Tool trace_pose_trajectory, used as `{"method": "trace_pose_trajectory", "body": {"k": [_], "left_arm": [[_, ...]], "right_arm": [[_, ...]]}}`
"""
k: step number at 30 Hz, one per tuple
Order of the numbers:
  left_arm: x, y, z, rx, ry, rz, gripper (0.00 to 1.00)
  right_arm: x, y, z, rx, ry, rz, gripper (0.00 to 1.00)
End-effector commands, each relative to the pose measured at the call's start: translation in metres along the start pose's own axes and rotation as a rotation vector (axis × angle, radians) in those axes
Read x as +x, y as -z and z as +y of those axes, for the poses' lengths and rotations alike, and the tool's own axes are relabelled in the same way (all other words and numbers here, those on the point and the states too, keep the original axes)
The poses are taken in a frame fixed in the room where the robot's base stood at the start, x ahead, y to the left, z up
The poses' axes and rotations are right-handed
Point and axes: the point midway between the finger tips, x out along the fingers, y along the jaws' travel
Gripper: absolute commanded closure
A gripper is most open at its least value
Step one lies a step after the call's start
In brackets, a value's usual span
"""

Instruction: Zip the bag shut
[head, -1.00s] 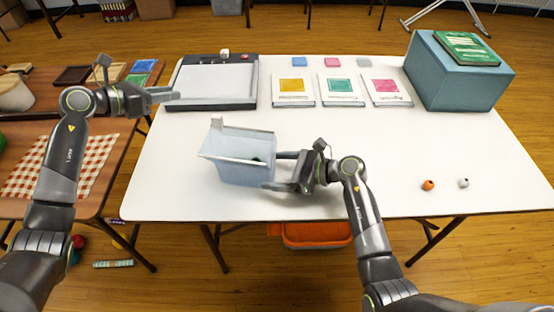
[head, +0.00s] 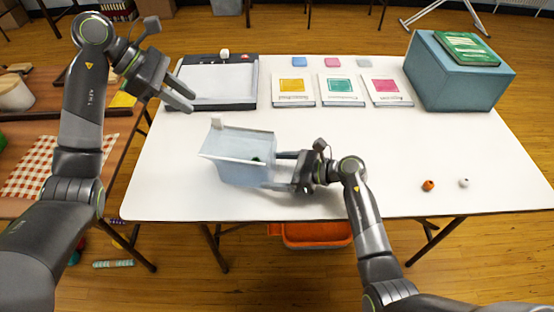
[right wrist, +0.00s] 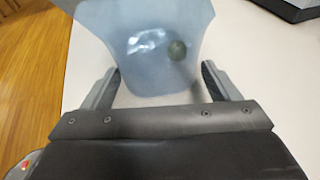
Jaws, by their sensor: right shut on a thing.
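The bag (head: 240,172) is a pale blue, see-through pouch standing on the white table, left of its middle. Its top edges are apart, so its mouth is open. A small white tab (head: 216,123) stands at its far left top corner. A dark green round thing shows inside; the right wrist view shows it through the bag (right wrist: 145,75). My right gripper (head: 278,170) is shut on the bag's right end, with a finger on each side. My left gripper (head: 186,98) is open and empty, in the air up and left of the bag, by the grey-framed tray.
The dark-framed tray (head: 247,104) lies behind the bag. Three cards, including a yellow one (head: 293,101), lie at the back middle. A teal box (head: 455,90) stands at the back right. An orange bead (head: 428,185) and a white one (head: 463,183) lie at right. The table's middle is clear.

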Motion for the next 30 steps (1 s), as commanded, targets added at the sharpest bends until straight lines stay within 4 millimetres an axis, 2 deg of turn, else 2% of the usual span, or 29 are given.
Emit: {"method": "trace_pose_trajectory", "body": {"k": [6, 13, 19, 30], "left_arm": [[0.030, -0.001, -0.001, -0.002, 0.002, -0.004, 0.69], [0.055, 0.000, 0.000, -0.003, 0.002, -0.004, 0.69], [0.064, 0.000, 0.000, -0.002, -0.001, -0.003, 0.69], [0.065, 0.000, 0.000, -0.002, -0.001, -0.003, 0.69]], "right_arm": [[0.000, 0.000, 0.000, 0.000, 0.000, 0.000, 0.31], [0.000, 0.000, 0.000, 0.000, 0.000, 0.000, 0.31], [0.000, 0.000, 0.000, 0.000, 0.000, 0.000, 0.31], [0.000, 0.000, 0.000, 0.000, 0.000, 0.000, 0.31]]}}
